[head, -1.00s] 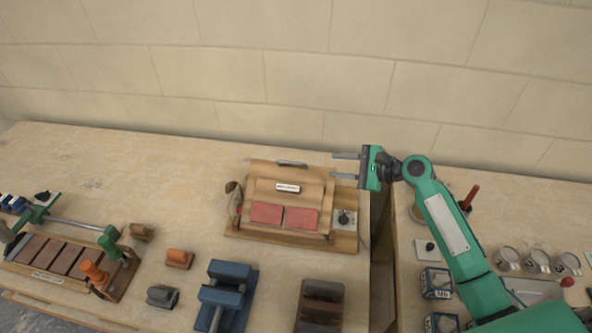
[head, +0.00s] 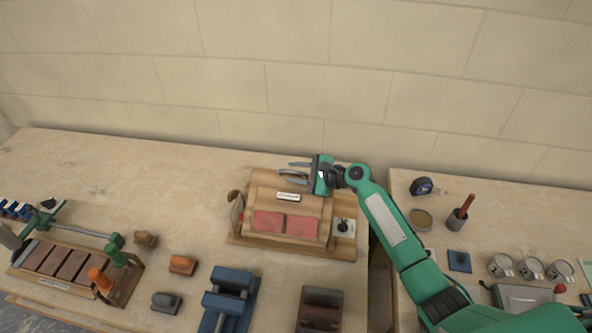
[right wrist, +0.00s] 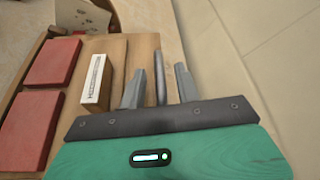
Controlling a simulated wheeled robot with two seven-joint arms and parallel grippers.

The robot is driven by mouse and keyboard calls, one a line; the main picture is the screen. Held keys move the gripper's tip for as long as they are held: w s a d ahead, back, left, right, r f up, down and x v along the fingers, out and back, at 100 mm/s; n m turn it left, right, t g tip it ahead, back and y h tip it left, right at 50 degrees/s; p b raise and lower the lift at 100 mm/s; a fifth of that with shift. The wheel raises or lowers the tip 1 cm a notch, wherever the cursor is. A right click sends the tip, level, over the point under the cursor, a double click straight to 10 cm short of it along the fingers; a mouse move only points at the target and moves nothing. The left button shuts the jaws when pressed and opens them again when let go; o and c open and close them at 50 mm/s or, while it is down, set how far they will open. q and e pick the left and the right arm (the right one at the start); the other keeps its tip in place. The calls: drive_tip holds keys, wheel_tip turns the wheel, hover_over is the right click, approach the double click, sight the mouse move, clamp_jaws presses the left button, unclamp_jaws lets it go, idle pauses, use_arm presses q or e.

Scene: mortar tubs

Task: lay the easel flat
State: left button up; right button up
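The wooden easel (head: 260,199) stands on its base board (head: 258,243) in the middle of the bench, its panel apparently leaning back. It carries two red tiles (head: 269,222) and a white label (head: 288,197), with a grey bar handle at its top edge. My right gripper (head: 291,172) is at that handle, coming in from the right. In the right wrist view the handle (right wrist: 160,82) stands between the two fingers (right wrist: 159,88), with a gap visible on each side, so the gripper is open around it. My left gripper is out of view.
A plate with a dark knob (head: 344,227) sits at the base board's right end. Blue (head: 228,291) and brown (head: 320,308) blocks stand in front. A clamp rack (head: 70,262) is at left. Metal cups (head: 531,268) stand on the right bench, across a gap.

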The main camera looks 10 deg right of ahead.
drive_tip(key=shift+w+a, duration=0.1)
drive_tip(key=shift+c, duration=0.2)
clamp_jaws()
drive_tip(key=shift+w+f, duration=0.1)
drive_tip(key=shift+f, duration=0.05)
